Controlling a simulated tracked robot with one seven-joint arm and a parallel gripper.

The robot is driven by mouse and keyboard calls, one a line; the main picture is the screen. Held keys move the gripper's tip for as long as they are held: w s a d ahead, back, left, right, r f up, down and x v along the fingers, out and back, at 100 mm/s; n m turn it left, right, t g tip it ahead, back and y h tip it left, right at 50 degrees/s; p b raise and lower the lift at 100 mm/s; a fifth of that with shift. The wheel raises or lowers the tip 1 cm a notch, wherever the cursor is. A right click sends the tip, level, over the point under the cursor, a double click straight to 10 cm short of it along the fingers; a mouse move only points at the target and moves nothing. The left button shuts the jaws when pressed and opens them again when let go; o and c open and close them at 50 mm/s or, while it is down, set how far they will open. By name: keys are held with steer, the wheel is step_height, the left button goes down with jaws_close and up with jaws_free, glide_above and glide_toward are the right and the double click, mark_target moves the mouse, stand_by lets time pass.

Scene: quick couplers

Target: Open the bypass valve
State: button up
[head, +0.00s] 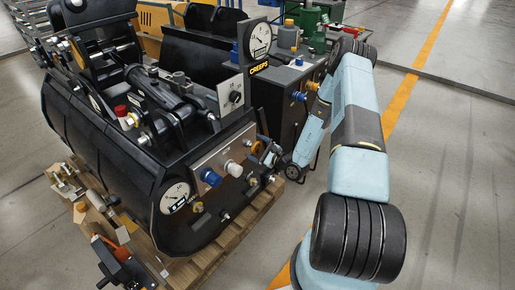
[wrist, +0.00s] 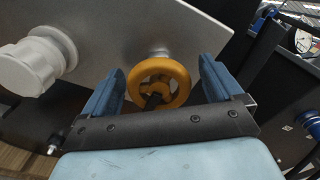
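An orange handwheel (wrist: 178,68), which looks like the valve's wheel, stands out from a grey panel (wrist: 190,25) in the wrist view. My gripper (wrist: 160,80) is open, its two blue fingers on the left and right of the wheel. Whether the fingertips reach past the rim in depth I cannot tell. In the head view the wheel (head: 257,148) shows small at the panel's right end, with my gripper (head: 270,155) just in front of it, partly hidden.
A white fitting (wrist: 38,62) juts from the panel left of my gripper. In the head view, blue (head: 211,178) and white (head: 233,168) couplers sit on the panel. A black machine with gauges stands on a wooden pallet (head: 243,228). Open floor (head: 450,170) lies to the right.

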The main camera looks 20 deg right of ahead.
steer(key=shift+s+d, duration=0.15)
steer(key=shift+s, duration=0.05)
steer(key=v, duration=1.3)
steer(key=shift+s+d, duration=0.1)
steer(key=shift+s, duration=0.05)
steer(key=s+a+r+n+g+y, duration=0.15)
steer(key=a+r+n+g, duration=0.3)
steer(key=r, duration=0.45)
steer(key=s+a+r+n+g, duration=0.3)
steer(key=r+n+g, duration=0.2)
steer(key=r, duration=0.4)
steer(key=s+a+r+n+g+y, duration=0.1)
steer(key=s+a+r+n+g, duration=0.3)
steer(key=r, duration=0.5)
steer(key=s+d+r+n+t+h, duration=0.2)
steer(key=s+r+n+h, duration=0.2)
steer(key=s+r+h, duration=0.2)
steer(key=s+d+r+n+t+h, duration=0.2)
steer(key=s+r+n+h, duration=0.2)
steer(key=r, duration=1.1)
steer(key=s+h, duration=0.3)
steer(key=s, duration=0.3)
steer(key=shift+s, duration=0.35)
